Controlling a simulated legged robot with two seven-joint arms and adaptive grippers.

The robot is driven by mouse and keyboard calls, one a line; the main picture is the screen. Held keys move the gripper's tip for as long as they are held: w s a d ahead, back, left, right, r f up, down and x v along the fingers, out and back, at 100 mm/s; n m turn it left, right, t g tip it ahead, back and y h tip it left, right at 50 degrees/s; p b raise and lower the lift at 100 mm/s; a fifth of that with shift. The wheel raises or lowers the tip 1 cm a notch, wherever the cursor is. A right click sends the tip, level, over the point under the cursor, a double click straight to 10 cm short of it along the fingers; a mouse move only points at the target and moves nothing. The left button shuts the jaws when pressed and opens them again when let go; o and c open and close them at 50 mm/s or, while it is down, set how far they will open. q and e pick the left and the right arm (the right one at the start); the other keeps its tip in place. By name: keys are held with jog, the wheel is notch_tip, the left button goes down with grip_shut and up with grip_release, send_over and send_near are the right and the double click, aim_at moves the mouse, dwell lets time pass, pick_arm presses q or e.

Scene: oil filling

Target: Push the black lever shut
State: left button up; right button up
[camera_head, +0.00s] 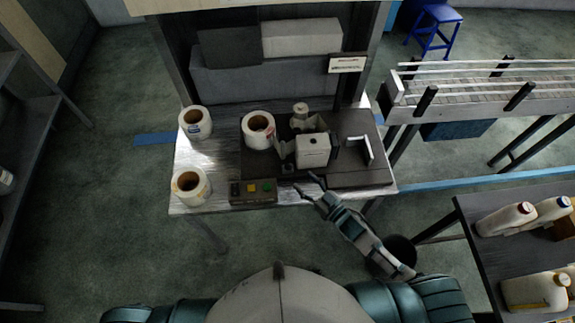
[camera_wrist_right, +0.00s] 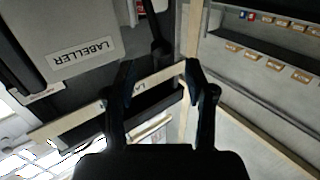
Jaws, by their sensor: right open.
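The grey and white labelling machine (camera_head: 312,150) stands on the metal-topped table. I cannot clearly pick out the black lever among the machine's dark parts. My right gripper (camera_head: 309,186) is open and empty at the front of the machine, just right of its button box, its fingers pointing toward the machine. In the right wrist view the two black fingers of my right gripper (camera_wrist_right: 160,74) are spread apart with nothing held between them. A dark rod (camera_wrist_right: 160,50) shows beyond them; I cannot tell what it is. My left gripper is out of view.
White label rolls (camera_head: 195,123) stand at the table's left. A button box (camera_head: 253,191) sits at its front edge. A conveyor (camera_head: 470,92) is at the right, and a dark table (camera_head: 485,256) with several bottles is at the lower right. A LABELLER sign (camera_wrist_right: 85,53) shows in the wrist view.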

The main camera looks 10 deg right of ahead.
aim_at(288, 166)
jog(key=x, duration=0.8)
jog(key=shift+w+a, duration=0.25)
jog(key=shift+a, duration=0.25)
jog(key=shift+d, duration=0.15)
jog(key=shift+c, duration=0.5)
jog(key=shift+d, duration=0.2)
grip_shut()
jog(key=shift+a+p, duration=0.1)
jog(key=shift+p, duration=0.2)
